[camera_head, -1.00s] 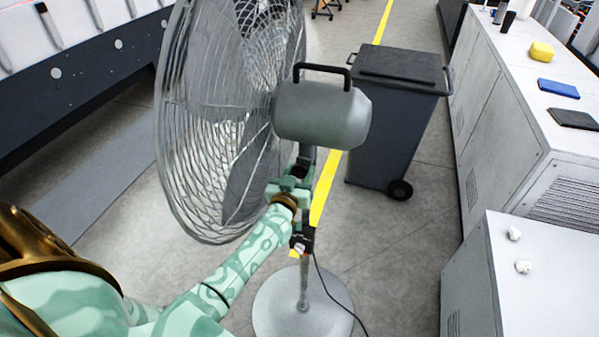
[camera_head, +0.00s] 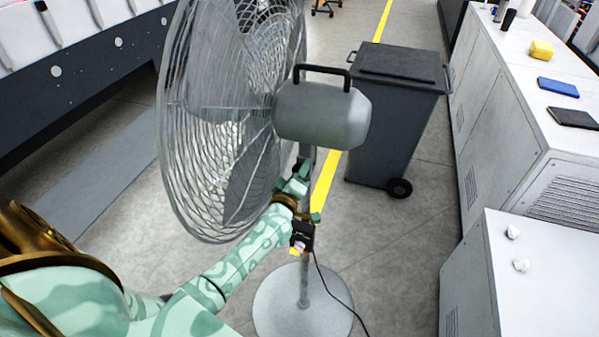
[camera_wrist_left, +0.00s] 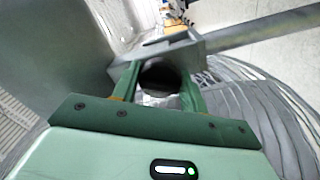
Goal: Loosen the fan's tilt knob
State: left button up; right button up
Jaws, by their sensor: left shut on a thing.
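The grey pedestal fan (camera_head: 322,115) stands upright in the middle of the head view, its wire cage facing left. My left gripper (camera_head: 298,186) is at the fan's neck, just below the motor housing. In the left wrist view its two green fingers (camera_wrist_left: 158,88) are closed on either side of the dark round tilt knob (camera_wrist_left: 162,74). The fingers mostly hide the knob in the head view. My right gripper is in neither view.
A dark wheeled bin (camera_head: 395,120) stands behind the fan to the right. A white cabinet (camera_head: 540,270) and a long counter (camera_head: 520,85) line the right side. A black cable (camera_head: 330,285) runs down to the floor by the fan's round base (camera_head: 275,310).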

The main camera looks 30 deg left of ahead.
pick_arm(q)
jog(key=n, duration=0.5)
jog(key=shift+f+n, duration=0.1)
jog(key=shift+n, duration=0.6)
jog(key=o, duration=0.9)
jog(key=shift+s, duration=0.1)
jog(key=shift+s+d, duration=0.1)
jog(key=shift+s, duration=0.25)
jog(key=b+v, duration=0.1)
jog(key=v, duration=1.4)
jog(key=shift+s+d, duration=0.2)
jog(key=shift+s, duration=0.05)
